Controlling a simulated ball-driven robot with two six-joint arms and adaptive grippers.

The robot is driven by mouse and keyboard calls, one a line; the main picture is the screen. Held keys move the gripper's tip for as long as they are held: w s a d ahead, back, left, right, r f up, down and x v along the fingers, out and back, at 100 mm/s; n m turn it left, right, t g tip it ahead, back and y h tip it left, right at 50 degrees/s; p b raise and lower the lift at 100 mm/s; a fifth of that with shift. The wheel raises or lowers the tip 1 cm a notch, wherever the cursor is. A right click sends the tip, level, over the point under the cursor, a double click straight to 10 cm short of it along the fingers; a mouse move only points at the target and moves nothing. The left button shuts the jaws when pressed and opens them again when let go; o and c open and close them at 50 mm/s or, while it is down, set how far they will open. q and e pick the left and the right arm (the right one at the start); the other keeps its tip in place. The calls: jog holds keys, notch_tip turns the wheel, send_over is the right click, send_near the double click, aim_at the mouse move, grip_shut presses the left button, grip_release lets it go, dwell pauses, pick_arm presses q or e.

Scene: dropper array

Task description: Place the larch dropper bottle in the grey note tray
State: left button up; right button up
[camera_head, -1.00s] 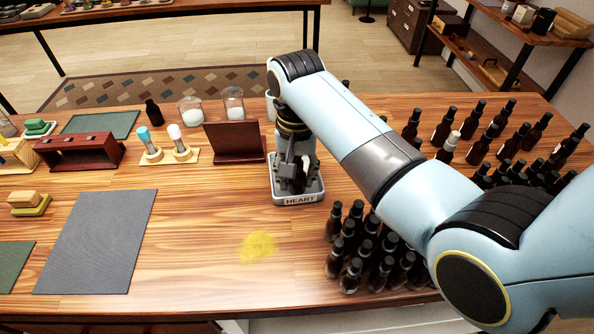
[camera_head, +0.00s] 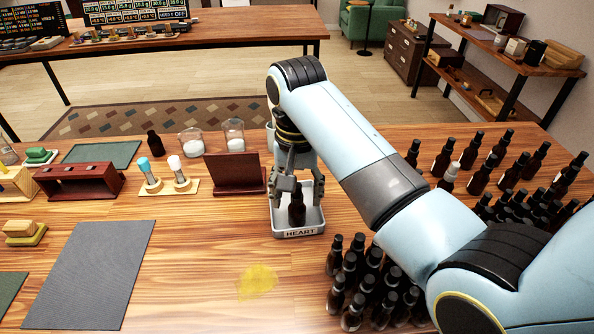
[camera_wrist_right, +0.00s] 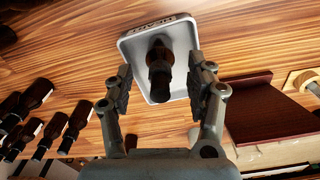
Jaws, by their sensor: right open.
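A dark brown dropper bottle (camera_head: 297,208) stands in the grey tray (camera_head: 312,226), whose front label reads HEART. The bottle's own label cannot be read. My right gripper (camera_head: 302,187) is over the tray with its fingers apart on either side of the bottle. In the right wrist view the open right gripper (camera_wrist_right: 158,95) has the bottle (camera_wrist_right: 160,72) between and beyond its fingertips, with gaps on both sides. The tray (camera_wrist_right: 183,42) shows around the bottle there. My left gripper is not in view.
Many dark bottles crowd the table right of the tray, in a near group (camera_head: 352,316) and a far group (camera_head: 481,178). A dark red stand (camera_head: 238,174) is just left of the tray. A yellow stain (camera_head: 257,281) lies in front, on clear wood.

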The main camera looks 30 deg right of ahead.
notch_tip(320, 180, up, 8)
jog(key=shift+r+p, duration=0.1)
jog(key=shift+p, duration=0.3)
dwell(0.3)
